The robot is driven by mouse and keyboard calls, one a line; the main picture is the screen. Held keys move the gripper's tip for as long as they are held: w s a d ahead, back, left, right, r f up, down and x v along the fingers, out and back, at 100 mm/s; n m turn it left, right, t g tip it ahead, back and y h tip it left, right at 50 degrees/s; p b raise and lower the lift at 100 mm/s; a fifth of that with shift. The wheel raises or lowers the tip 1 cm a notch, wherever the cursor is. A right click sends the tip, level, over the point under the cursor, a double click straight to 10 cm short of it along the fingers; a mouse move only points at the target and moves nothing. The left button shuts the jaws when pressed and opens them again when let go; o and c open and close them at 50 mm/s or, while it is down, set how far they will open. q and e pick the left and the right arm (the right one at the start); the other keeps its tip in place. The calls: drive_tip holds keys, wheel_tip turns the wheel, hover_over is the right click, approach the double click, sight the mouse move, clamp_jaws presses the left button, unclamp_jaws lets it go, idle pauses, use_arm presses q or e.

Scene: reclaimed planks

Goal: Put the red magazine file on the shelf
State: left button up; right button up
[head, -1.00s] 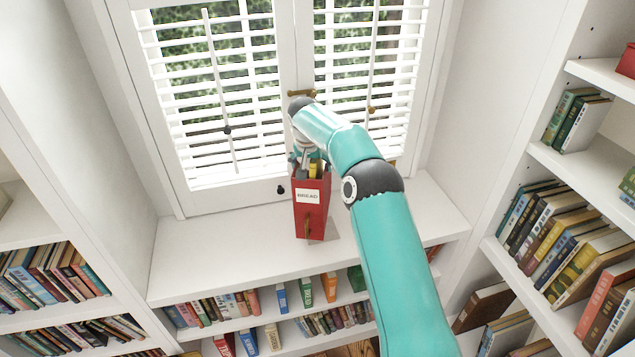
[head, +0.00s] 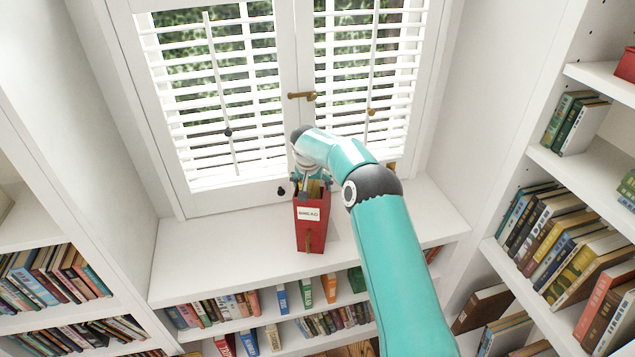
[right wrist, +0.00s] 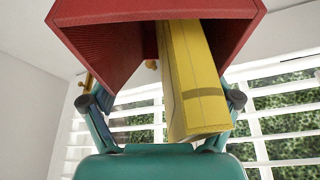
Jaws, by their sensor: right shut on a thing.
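The red magazine file (head: 311,232) has a white label on its front. In the head view it is upright over the white shelf top (head: 215,255) below the window; I cannot tell whether its base touches. My right gripper (head: 309,182) is at the file's top, shut on it. In the right wrist view the red file (right wrist: 105,45) fills the top, with the gripper's fingers (right wrist: 165,102) at both sides. A yellow item (right wrist: 195,85) sticks out of the file. My left gripper is not in view.
The shelf top is bare left of the file. Shuttered windows (head: 215,95) stand behind, with a brass handle (head: 302,96). Books (head: 215,308) fill the shelves below. Bookcases flank both sides (head: 560,235).

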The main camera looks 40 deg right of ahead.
drive_tip(key=o, duration=1.6)
